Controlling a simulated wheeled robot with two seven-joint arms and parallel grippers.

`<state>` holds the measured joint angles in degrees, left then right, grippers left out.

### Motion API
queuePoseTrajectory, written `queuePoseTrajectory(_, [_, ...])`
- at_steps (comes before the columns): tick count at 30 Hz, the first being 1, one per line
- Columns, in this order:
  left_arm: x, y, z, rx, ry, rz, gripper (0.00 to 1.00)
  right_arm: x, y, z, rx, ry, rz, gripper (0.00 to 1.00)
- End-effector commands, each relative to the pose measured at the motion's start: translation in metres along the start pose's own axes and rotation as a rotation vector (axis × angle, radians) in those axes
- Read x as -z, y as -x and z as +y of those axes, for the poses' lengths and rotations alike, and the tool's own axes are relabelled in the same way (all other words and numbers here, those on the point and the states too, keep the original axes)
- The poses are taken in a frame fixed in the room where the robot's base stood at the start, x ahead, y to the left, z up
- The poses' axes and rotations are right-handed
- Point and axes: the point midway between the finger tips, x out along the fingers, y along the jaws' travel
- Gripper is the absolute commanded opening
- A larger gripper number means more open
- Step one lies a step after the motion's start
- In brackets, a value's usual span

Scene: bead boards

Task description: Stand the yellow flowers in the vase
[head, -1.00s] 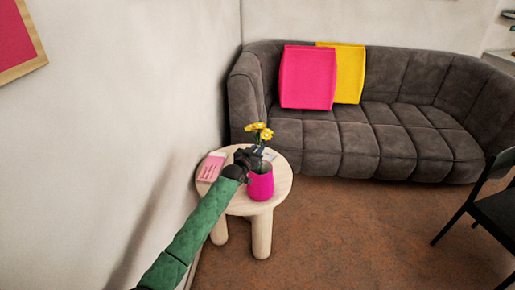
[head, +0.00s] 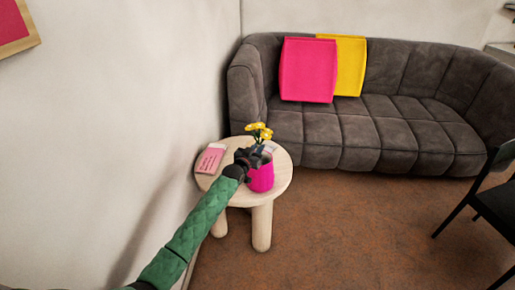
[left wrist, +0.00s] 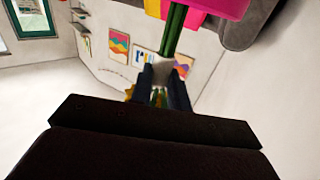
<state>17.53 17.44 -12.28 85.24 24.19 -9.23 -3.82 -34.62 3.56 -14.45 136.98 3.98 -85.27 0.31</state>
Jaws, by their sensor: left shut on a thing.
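The yellow flowers (head: 259,131) stand roughly upright in my left gripper (head: 256,157), above the pink vase (head: 262,179). The gripper is shut on their stems at the vase's rim and hides much of the opening, so I cannot tell whether the stem ends are inside. The vase stands upright on the round wooden table. In the left wrist view, the green stem (left wrist: 173,32) passes between the fingers of my left gripper (left wrist: 163,72). My right gripper is not in view.
The round table (head: 231,195) also bears a pink book or box (head: 211,159) left of the vase. A wall is close on the left. A grey sofa (head: 360,150) with pink (head: 308,70) and yellow (head: 351,66) cushions stands behind. A black chair (head: 497,195) is at right.

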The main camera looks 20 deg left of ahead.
Motion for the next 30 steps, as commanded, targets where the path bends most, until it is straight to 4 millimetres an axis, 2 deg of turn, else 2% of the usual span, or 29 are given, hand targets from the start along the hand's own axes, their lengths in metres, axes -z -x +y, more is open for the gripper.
queuePoseTrajectory(11, [-0.002, 0.000, 0.000, 0.000, 0.000, 0.001, 0.00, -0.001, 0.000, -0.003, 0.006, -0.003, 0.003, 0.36])
queuePoseTrajectory(12, [-0.002, 0.000, 0.000, 0.000, 0.000, 0.001, 0.19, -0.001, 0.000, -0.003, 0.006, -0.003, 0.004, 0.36])
queuePoseTrajectory(15, [-0.002, 0.000, 0.000, 0.000, 0.000, 0.001, 0.39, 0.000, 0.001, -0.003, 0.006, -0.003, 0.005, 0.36])
queuePoseTrajectory(16, [-0.002, 0.000, 0.000, 0.000, 0.000, 0.001, 0.43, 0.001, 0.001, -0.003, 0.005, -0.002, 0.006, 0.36])
queuePoseTrajectory(25, [-0.002, 0.003, 0.000, 0.000, 0.000, 0.001, 0.43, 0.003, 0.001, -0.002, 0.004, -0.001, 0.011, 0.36])
queuePoseTrajectory(30, [-0.004, 0.020, 0.000, 0.000, 0.000, 0.001, 0.43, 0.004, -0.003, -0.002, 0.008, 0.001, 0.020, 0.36])
